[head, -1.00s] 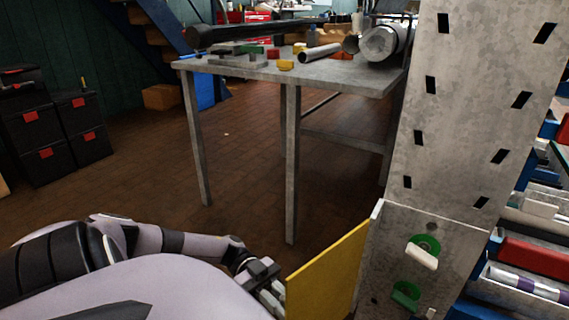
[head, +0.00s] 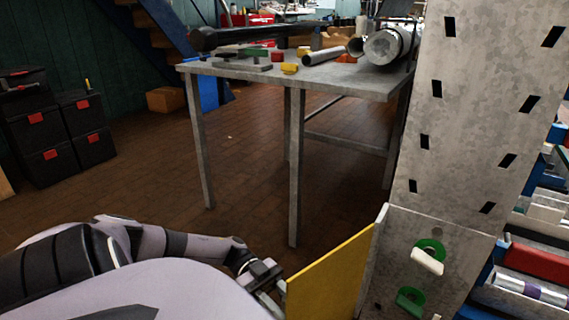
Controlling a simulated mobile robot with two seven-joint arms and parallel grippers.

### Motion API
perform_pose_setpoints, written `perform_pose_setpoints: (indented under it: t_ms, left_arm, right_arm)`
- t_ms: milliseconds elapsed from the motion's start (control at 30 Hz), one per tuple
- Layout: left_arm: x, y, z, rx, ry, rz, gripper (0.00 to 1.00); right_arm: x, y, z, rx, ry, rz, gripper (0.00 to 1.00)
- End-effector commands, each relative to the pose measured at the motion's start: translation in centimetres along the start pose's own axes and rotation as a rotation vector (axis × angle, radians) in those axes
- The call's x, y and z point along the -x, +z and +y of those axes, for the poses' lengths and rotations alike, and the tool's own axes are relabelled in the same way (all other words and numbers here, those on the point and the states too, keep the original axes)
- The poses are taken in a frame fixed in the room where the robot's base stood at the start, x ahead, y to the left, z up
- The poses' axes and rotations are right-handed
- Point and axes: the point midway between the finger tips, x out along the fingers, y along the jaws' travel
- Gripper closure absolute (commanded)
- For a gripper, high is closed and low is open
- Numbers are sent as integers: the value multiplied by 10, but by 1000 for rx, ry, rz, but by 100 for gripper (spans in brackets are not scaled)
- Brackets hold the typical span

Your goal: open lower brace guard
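A yellow guard panel (head: 330,278) stands swung out to the left of the grey metal mast (head: 470,110), low in the head view. Its right edge meets the mast's lower part. My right gripper is not in view.
A grey metal table (head: 340,80) with tools and pipes stands behind the panel. Black drawer boxes (head: 75,125) stand at the left. Storage bins (head: 535,260) line the right side. The brown floor between the boxes and table is clear.

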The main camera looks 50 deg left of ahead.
Motion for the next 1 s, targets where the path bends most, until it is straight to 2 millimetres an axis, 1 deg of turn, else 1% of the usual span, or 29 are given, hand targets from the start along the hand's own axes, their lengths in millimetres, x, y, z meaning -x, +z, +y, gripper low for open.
perform_pose_setpoints:
  t_ms: [67, 167, 400, 600, 767, 1000]
  left_arm:
    - [1, 0, 0, 0, 0, 1, 64]
    - [8, 0, -1, 0, -1, -1, 64]
    - [42, 1, -1, -1, -3, -2, 64]
    - [64, 1, -1, -1, -2, -2, 64]
    - [71, 0, 0, 0, 0, -1, 64]
    - [72, 0, 0, 0, 0, 0, 64]
  right_arm:
    - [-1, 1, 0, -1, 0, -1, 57]
    - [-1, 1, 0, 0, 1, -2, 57]
    - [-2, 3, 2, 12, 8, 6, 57]
    - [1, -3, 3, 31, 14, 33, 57]
    - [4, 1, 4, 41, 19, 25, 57]
    - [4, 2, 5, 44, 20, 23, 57]
